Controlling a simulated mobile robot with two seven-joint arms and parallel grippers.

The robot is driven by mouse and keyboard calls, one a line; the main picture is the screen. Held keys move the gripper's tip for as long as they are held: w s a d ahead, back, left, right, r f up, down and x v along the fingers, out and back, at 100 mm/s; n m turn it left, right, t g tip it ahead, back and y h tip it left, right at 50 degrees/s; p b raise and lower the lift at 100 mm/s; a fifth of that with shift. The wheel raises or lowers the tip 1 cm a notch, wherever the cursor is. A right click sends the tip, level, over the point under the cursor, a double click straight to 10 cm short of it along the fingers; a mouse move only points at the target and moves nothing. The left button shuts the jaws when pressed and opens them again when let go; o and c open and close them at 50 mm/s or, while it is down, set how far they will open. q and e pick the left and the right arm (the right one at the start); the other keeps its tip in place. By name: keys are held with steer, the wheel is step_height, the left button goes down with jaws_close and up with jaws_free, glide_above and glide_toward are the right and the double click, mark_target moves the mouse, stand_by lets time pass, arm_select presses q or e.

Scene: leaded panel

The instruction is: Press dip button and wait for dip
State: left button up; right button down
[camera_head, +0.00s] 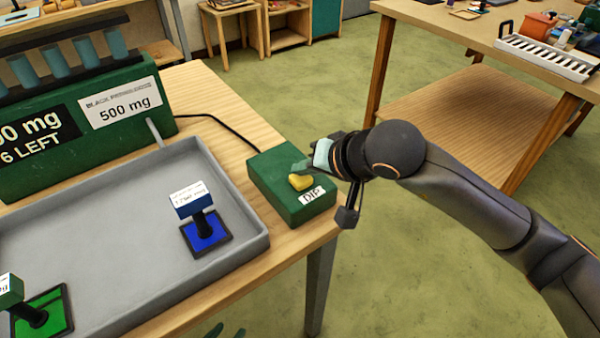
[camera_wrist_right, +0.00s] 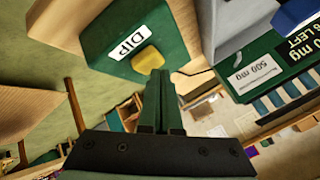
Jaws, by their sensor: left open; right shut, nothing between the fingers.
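The green dip box (camera_head: 275,195) with a white DIP label (camera_head: 311,195) and a yellow button (camera_head: 300,182) sits at the table's right corner. My right gripper (camera_head: 301,166) is shut and empty, its fingertips right at the button's far side. In the right wrist view the closed fingers (camera_wrist_right: 158,80) overlap the edge of the yellow button (camera_wrist_right: 148,60); I cannot tell whether they touch it.
A grey tray (camera_head: 120,290) left of the box holds a blue-based stamp-like piece (camera_head: 206,235) and a green-based one (camera_head: 42,315). Behind it stands a green rack (camera_head: 90,130) with "500 mg" labels and several teal vials. A black cable runs behind the box.

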mark_target(304, 181)
steer(key=shift+f, duration=0.1)
steer(key=shift+f+b, duration=0.4)
steer(key=shift+b, duration=0.45)
steer(key=shift+r, duration=0.4)
steer(key=shift+r+p, duration=0.9)
steer(key=shift+r, duration=2.15)
